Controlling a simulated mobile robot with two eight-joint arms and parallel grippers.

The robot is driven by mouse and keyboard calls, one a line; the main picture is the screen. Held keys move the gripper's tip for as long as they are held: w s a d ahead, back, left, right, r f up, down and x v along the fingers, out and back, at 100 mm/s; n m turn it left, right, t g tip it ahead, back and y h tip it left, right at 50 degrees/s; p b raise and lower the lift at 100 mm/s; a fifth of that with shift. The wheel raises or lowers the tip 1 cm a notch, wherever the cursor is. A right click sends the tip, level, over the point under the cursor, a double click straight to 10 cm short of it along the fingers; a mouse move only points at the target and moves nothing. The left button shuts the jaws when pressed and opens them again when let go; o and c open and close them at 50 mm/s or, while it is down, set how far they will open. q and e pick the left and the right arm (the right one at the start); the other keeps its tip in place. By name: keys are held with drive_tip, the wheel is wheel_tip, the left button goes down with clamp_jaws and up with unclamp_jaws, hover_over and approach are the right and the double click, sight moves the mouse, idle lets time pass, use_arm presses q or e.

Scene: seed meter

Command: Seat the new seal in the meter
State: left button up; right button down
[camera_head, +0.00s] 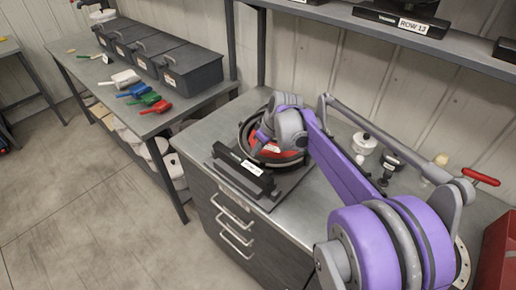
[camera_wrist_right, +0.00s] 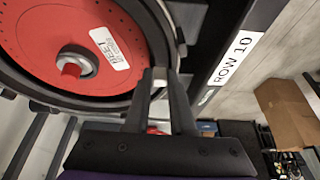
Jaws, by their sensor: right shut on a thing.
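The seed meter (camera_head: 291,156) sits on the grey workbench, with a red disc inside its round dark housing. The red disc (camera_wrist_right: 45,40) fills the upper left of the right wrist view, with a hub and a white label. A black ring, the seal (camera_wrist_right: 158,38), runs around the disc's edge. My right gripper (camera_wrist_right: 158,80) is shut at this ring's rim, its fingertips close together. In the head view the right gripper (camera_head: 263,138) is over the meter, partly hidden by its own wrist. I cannot tell whether the ring is fully down in the housing. My left gripper is out of view.
A black bar with a ROW 10 label (camera_head: 252,168) stands at the meter's front. Right of it are a white round part (camera_head: 364,144), small black parts and a red-handled clamp (camera_head: 481,177). Lidded grey bins (camera_head: 190,68) and coloured scoops (camera_head: 150,99) lie on the left bench.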

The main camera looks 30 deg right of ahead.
drive_tip(key=shift+s+d+f, duration=0.1)
drive_tip(key=shift+d+f, duration=0.1)
drive_tip(key=shift+f, duration=0.05)
drive_tip(key=c, duration=1.2)
unclamp_jaws()
drive_tip(key=o, duration=0.5)
drive_tip(key=shift+d+f, duration=0.1)
drive_tip(key=shift+d, duration=0.1)
drive_tip(key=shift+a, duration=0.15)
drive_tip(key=shift+c, duration=0.3)
